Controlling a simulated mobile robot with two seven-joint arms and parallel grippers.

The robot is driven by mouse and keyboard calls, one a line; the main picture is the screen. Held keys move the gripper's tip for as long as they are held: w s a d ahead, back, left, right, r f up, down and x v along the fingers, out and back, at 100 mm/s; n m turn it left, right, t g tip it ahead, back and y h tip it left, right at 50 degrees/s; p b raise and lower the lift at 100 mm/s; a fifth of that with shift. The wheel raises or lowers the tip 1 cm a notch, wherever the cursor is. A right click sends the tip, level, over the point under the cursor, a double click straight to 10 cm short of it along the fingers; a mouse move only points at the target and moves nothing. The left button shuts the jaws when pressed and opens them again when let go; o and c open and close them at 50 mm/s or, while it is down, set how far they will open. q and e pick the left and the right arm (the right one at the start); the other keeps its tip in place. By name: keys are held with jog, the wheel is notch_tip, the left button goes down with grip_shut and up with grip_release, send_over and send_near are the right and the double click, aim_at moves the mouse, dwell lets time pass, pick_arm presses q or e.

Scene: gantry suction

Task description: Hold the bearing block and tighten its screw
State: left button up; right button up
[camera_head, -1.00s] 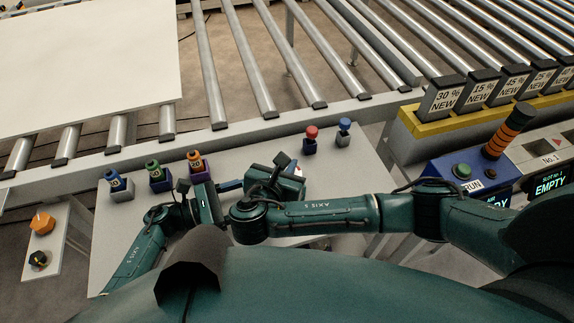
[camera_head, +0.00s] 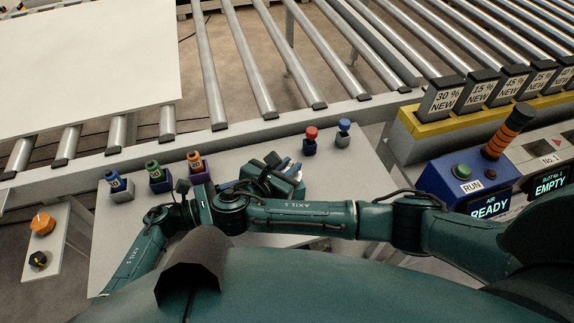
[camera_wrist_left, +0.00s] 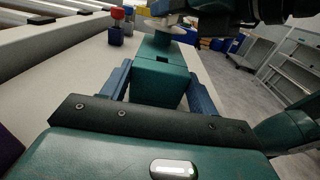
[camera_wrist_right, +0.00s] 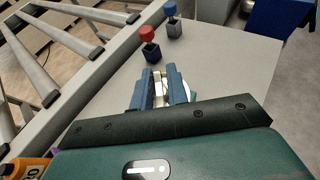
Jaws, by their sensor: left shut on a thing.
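The bearing block (camera_wrist_left: 160,80) appears as a teal block between the blue fingers of my left gripper (camera_wrist_left: 160,72) in the left wrist view. A pale disc (camera_wrist_left: 163,24) shows at its far end, beside the dark right wrist. My right gripper (camera_wrist_right: 161,78) is over the table, its blue fingers close together around or beside a silver-white piece (camera_wrist_right: 160,92). Whether they grip it I cannot tell. In the head view the right gripper (camera_head: 285,166) overlaps the block and hides most of it and the left fingers. The screw is not clearly seen.
Blue (camera_head: 115,182), green (camera_head: 154,176) and orange (camera_head: 196,164) numbered bottles stand in holders at the table's left. A red knob (camera_head: 311,133) and a blue knob (camera_head: 344,125) stand behind. A roller conveyor (camera_head: 245,115) runs behind the grey table (camera_head: 335,195).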

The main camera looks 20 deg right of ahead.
pick_arm(q)
jog(key=shift+r, duration=0.1)
pick_arm(e)
jog(key=shift+o, duration=1.2)
jog(key=shift+a+f, duration=0.1)
jog(key=shift+f, duration=0.15)
pick_arm(q)
jog(key=shift+w, duration=0.1)
pick_arm(e)
jog(key=shift+r, duration=0.1)
jog(key=shift+s+a+r, duration=0.15)
jog(key=shift+s+a, duration=0.25)
jog(key=shift+a, duration=0.15)
jog(key=v, duration=0.6)
jog(key=shift+r, duration=0.1)
pick_arm(q)
jog(key=o, duration=1.7)
jog(key=shift+c, duration=0.2)
